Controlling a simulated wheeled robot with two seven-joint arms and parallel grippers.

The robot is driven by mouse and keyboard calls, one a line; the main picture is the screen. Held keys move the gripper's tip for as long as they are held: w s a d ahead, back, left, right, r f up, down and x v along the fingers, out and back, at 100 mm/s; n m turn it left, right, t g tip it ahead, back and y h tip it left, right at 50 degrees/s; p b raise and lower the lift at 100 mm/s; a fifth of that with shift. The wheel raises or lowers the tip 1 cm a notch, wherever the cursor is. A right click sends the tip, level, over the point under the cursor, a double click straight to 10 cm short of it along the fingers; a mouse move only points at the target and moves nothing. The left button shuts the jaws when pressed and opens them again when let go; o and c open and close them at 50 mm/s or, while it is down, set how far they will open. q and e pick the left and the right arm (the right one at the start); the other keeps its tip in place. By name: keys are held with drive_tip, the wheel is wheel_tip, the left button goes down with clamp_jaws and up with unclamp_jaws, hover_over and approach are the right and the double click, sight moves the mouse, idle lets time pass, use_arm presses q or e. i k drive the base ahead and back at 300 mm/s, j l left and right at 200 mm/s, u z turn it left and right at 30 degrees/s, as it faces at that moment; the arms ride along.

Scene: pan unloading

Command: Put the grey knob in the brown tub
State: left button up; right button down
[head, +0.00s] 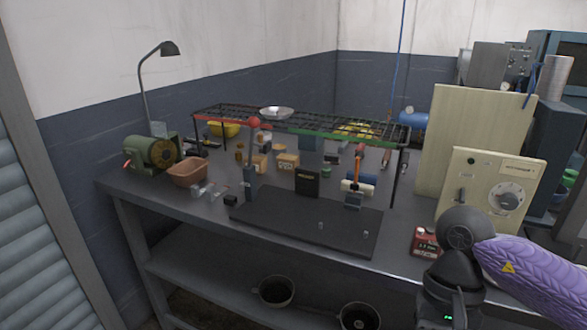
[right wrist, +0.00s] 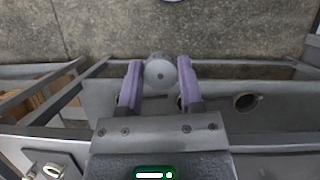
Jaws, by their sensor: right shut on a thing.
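My right gripper (right wrist: 160,82) shows in the right wrist view with its two purple fingers closed on a round grey knob (right wrist: 159,72), one on each side. The knob is clear of any surface I can see. In the head view my right arm is at the lower right, in front of the workbench, and its fingers and the knob do not show there. The brown tub (head: 187,173) stands on the left part of the workbench in the head view, well away from my right arm. My left gripper is not in view.
The workbench (head: 140,188) holds a green motor (head: 150,155), a wire rack (head: 300,122), a black board (head: 290,222) with fittings and a small red box (head: 426,241). A cream panel (head: 490,190) stands at the right. Pots (head: 275,291) sit on the shelf below.

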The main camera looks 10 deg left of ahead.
sight(192, 179)
drive_tip(key=i+j+u, duration=0.1)
drive_tip(key=i+j, duration=0.15)
drive_tip(key=j, duration=0.3)
drive_tip(key=i+j+u, duration=0.1)
drive_tip(key=i+j, duration=0.2)
drive_tip(key=j, duration=0.2)
drive_tip(key=i+j+u, duration=0.1)
drive_tip(key=i+j, duration=0.15)
drive_tip(key=j, duration=0.25)
drive_tip(key=i+j+u, duration=0.1)
drive_tip(key=i+j, duration=0.25)
drive_tip(key=j, duration=0.15)
drive_tip(key=i+j, duration=0.2)
drive_tip(key=i, duration=0.15)
drive_tip(key=i+j+u, duration=0.1)
drive_tip(key=i, duration=0.25)
